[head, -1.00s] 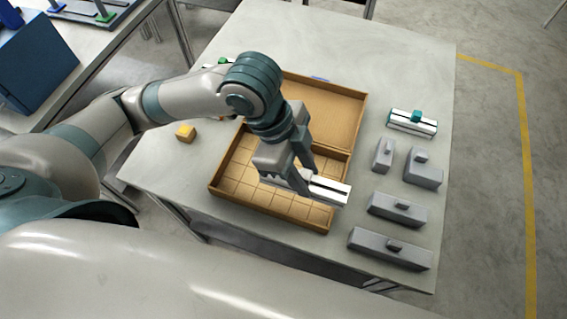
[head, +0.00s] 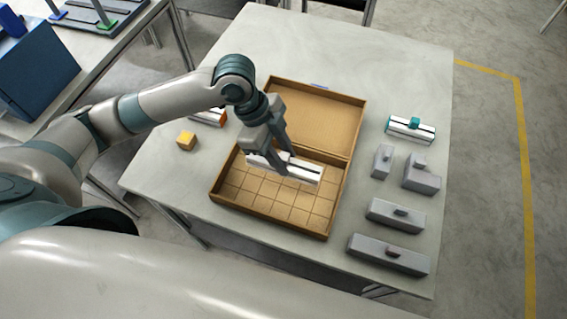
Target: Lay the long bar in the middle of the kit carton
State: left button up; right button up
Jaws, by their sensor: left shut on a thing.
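The long bar (head: 304,171) is white with a dark stripe along it. My left gripper (head: 282,166) is shut on it, and the fingers hide part of its middle. The bar lies crosswise over the middle of the open kit carton (head: 346,172), near the divider between the plain back part and the gridded front part. I cannot tell whether it touches the carton or hangs just above it. The carton is brown, and its front part has a grid of square cells. My right gripper does not show.
A white bar with a teal knob (head: 411,127) and several grey blocks with knobs (head: 396,215) stand right of the carton. A yellow cube (head: 186,140) and a white-and-orange piece (head: 211,117) lie to its left. The table's back (head: 330,45) is clear.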

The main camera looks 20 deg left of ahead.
pick_arm(q)
jog(key=shift+f+p, duration=0.5)
jog(key=shift+f, duration=1.5)
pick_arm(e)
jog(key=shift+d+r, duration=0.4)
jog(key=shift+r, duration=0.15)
pick_arm(q)
jog(key=shift+f, duration=0.1)
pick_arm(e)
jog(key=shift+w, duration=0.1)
pick_arm(q)
jog(key=o, duration=1.3)
jog(key=shift+c, duration=0.2)
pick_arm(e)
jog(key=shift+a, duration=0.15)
pick_arm(q)
jog(key=shift+a+r, duration=0.2)
jog(key=shift+r, duration=0.35)
jog(key=b+v, duration=0.1)
jog(key=v, duration=0.9)
jog(key=shift+a+r, duration=0.25)
jog(key=shift+r, duration=0.2)
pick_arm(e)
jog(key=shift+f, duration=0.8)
